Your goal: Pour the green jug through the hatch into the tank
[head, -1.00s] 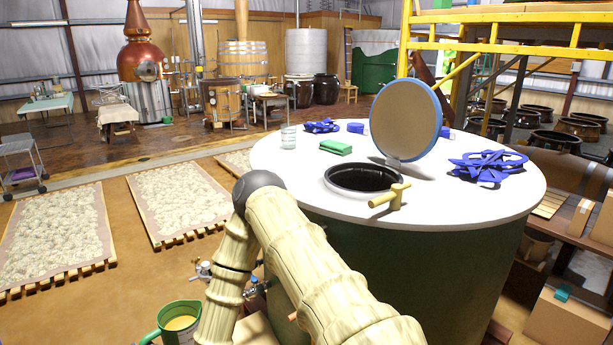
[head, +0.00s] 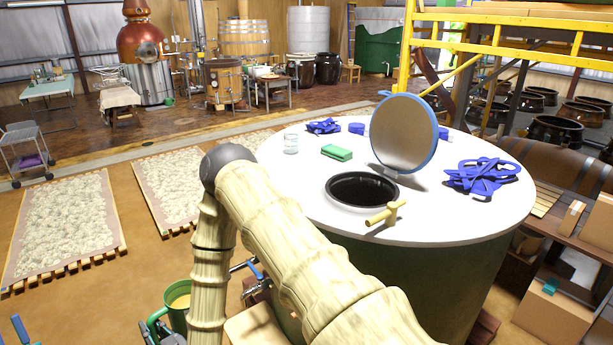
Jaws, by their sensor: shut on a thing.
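The green jug (head: 179,312) is at the bottom of the head view, left of my forearm, with a tan fill showing in its open top. It looks upright. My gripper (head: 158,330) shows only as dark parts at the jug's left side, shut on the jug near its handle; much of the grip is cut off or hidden. The tank (head: 430,280) is a wide dark-green drum with a white top. Its round hatch (head: 362,189) has a black rim and is open. The round blue-edged lid (head: 403,135) stands up behind the opening.
A tan handle (head: 385,214) sticks out at the hatch's front. On the tank top are a green sponge (head: 337,153), a glass (head: 291,144) and a blue handwheel (head: 482,177). A valve (head: 250,272) juts from the tank's side near my forearm. Pallets (head: 68,226) lie on the left floor.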

